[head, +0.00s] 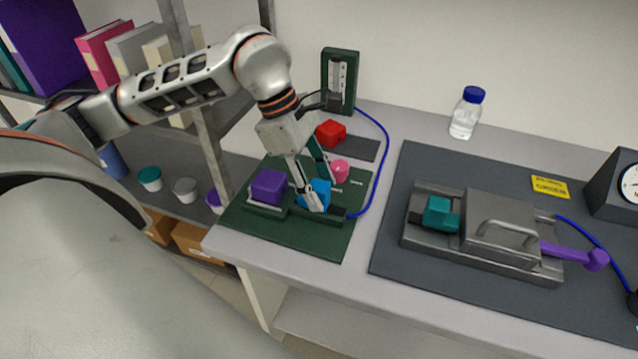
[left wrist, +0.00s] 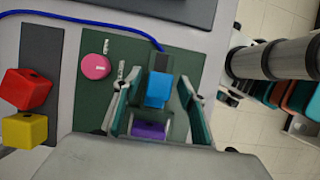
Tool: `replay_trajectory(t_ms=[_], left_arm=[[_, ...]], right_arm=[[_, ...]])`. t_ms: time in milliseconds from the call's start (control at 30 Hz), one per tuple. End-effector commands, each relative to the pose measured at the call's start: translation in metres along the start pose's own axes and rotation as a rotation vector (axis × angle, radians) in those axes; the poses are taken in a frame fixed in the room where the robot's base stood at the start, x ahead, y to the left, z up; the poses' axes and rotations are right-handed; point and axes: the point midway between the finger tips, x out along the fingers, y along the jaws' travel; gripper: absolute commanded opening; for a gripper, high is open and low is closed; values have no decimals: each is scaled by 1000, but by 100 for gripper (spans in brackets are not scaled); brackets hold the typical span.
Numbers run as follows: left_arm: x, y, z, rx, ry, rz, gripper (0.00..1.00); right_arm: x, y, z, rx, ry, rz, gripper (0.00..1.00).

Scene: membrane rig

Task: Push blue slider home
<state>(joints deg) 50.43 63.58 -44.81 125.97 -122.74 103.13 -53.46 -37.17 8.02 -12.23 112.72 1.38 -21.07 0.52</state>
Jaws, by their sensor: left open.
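The blue slider (head: 321,190) is a bright blue block on a dark track on the green base plate (head: 336,240). A purple block (head: 268,186) sits on the same track, to its left. My left gripper (head: 323,194) is open, pointing down, with its fingers on either side of the blue slider and partly hiding it. In the left wrist view the blue slider (left wrist: 158,90) lies between the two spread fingers, and the purple block (left wrist: 149,129) is nearer the palm. I cannot tell whether a finger touches the slider. My right gripper is not in view.
A pink round knob (head: 340,171) stands behind the slider. A blue tube (head: 377,184) curves around the plate's right side. A red block (head: 330,132) and a dark green gauge stand (head: 340,82) are behind. A metal rig (head: 490,232) with a teal block occupies the right mat.

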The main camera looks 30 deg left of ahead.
Motion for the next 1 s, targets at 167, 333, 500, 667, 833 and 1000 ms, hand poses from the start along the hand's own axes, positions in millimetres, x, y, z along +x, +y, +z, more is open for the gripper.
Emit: replay_trajectory(t_ms=[167, 333, 500, 667, 833, 1000], left_arm=[[0, 0, 0, 0, 0, 0, 42], [0, 0, 0, 0, 0, 0, 0], [-1, 0, -3, -1, 1, 1, 0], [-7, 1, -21, -4, 4, 1, 0], [-13, 0, -32, -1, 1, 1, 0], [-14, 0, -32, 0, 0, 2, 0]], right_arm=[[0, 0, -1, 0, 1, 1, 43], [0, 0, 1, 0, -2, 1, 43], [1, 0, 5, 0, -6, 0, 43], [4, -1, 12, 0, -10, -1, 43], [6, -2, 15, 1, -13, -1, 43], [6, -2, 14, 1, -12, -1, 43]])
